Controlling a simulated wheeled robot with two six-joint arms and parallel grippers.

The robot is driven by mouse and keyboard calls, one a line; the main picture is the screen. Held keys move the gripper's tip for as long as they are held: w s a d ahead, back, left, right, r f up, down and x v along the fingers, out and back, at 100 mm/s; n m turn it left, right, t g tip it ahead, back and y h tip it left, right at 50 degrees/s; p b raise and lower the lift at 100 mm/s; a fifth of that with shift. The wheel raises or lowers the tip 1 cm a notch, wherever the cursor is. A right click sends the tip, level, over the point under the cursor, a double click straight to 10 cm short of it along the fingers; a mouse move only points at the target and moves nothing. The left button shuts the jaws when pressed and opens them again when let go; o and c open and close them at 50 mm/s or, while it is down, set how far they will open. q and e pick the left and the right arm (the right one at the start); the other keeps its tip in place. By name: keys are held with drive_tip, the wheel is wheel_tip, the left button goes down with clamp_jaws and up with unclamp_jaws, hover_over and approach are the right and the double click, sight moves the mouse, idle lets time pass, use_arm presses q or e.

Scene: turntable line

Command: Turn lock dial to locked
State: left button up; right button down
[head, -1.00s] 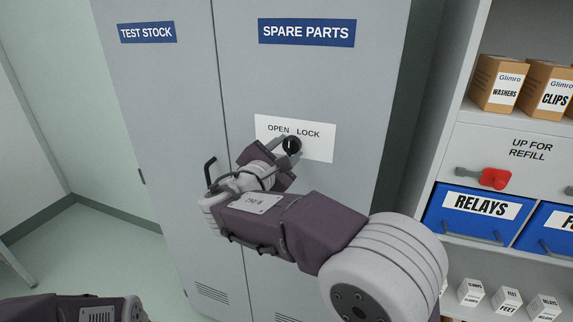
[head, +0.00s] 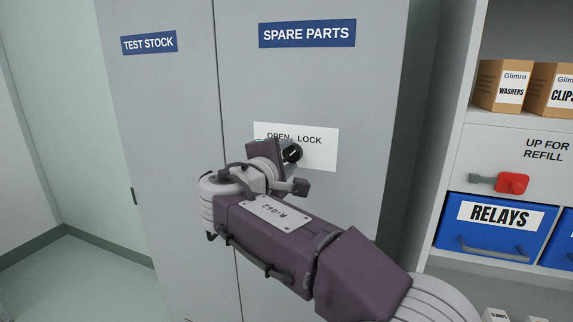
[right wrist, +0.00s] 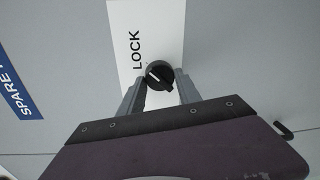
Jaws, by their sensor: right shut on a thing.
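The black lock dial (head: 292,153) sits on a white card (head: 326,148) marked OPEN and LOCK, on the SPARE PARTS cabinet door. In the right wrist view the dial (right wrist: 160,75) has a white mark slanting to the upper left, on the side of the word LOCK. My right gripper (head: 290,161) is at the dial from the front, tilted. Its fingers (right wrist: 160,91) are shut on the dial, one on each side. The word OPEN is partly covered by the gripper in the head view. My left gripper is out of view.
The TEST STOCK door (head: 170,110) is shut on the left. A dark handle (right wrist: 284,131) stands out beside the gripper in the right wrist view. At right, a shelf holds cartons (head: 502,86), a red-ended lever (head: 512,183) and a blue RELAYS bin (head: 480,236). Floor is clear at left.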

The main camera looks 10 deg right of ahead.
idle(0.4)
drive_tip(key=c, duration=0.8)
unclamp_jaws()
drive_tip(key=shift+c, duration=0.2)
drive_tip(key=v, duration=0.9)
